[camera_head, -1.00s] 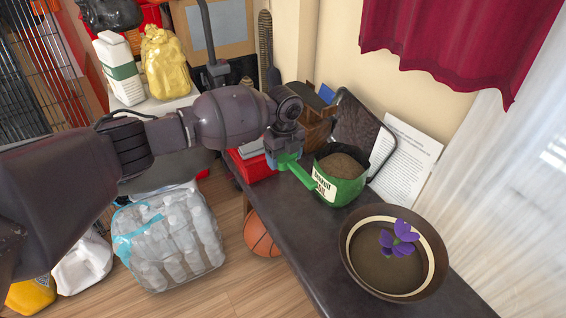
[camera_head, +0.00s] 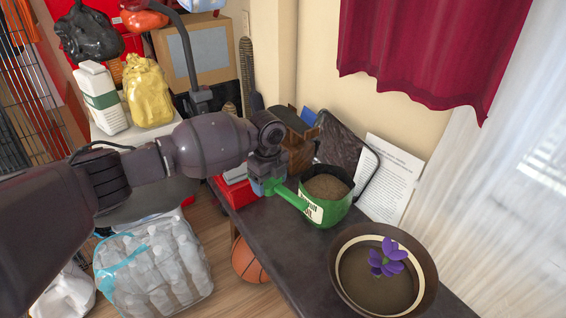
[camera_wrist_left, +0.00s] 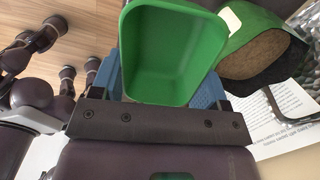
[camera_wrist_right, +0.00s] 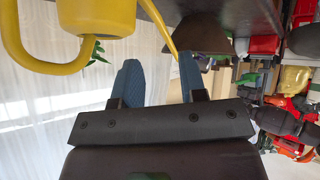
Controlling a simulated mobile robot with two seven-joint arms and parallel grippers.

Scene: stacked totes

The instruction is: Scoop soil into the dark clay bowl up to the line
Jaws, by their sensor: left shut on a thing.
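The dark clay bowl (camera_head: 345,298) stands on the dark bench, with a pale line around its inside wall. Brown soil lies below that line, and a purple flower (camera_head: 386,261) shows in the bowl. A green soil bag (camera_head: 335,212) stands open behind it, with brown soil (camera_head: 327,187) near its top; it also shows in the left wrist view (camera_wrist_left: 238,35). My left gripper (camera_head: 268,182) is shut on a green scoop (camera_wrist_left: 172,55), beside the bag's left side. The scoop looks empty. My right gripper (camera_wrist_right: 160,82) is open and empty in the right wrist view.
A yellow watering can (camera_wrist_right: 95,15) is close to my right gripper. A printed sheet (camera_head: 388,180) leans on the wall behind the bag. A red item (camera_head: 237,190) lies left of my left gripper. The bench front is clear.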

